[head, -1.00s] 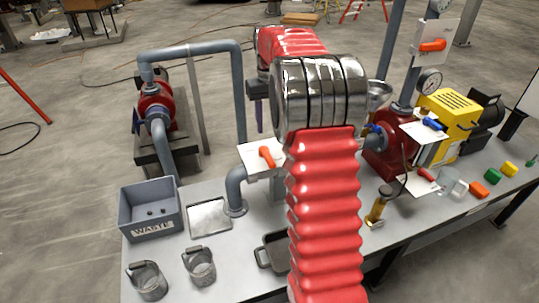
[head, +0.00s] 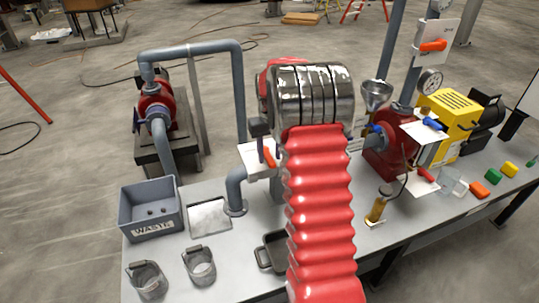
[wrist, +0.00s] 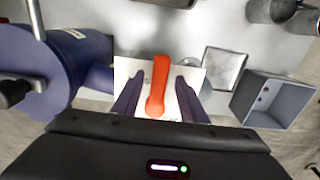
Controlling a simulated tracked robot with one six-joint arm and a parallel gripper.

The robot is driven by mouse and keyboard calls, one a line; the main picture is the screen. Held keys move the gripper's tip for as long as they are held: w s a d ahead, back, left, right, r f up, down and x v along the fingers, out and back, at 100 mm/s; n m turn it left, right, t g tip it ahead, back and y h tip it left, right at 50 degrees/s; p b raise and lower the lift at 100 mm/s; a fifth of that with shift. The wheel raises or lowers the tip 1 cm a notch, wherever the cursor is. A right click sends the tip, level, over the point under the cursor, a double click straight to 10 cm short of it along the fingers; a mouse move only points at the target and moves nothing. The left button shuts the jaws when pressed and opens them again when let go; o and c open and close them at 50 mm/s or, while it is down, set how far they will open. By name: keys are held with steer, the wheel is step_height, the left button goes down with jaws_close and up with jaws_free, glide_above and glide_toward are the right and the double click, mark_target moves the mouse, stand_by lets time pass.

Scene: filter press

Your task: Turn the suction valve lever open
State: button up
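An orange lever (wrist: 157,85) lies on a white plate (wrist: 128,72) in the wrist view. In the head view the orange lever (head: 269,157) and the white plate (head: 252,160) are on the grey pipework at the back of the bench, partly hidden by my arm. My gripper (wrist: 159,80) is open, with one dark finger on each side of the lever and a gap to it on both sides. In the head view only a dark part of my gripper (head: 259,130) shows, just above the lever; its fingertips are hard to make out.
A grey waste bin (head: 150,213), a flat tray (head: 210,217) and two metal beakers (head: 200,266) stand on the left of the bench.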

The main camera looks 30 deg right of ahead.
steer(key=shift+f, duration=0.25)
steer(key=shift+c, duration=0.5)
jaws_close()
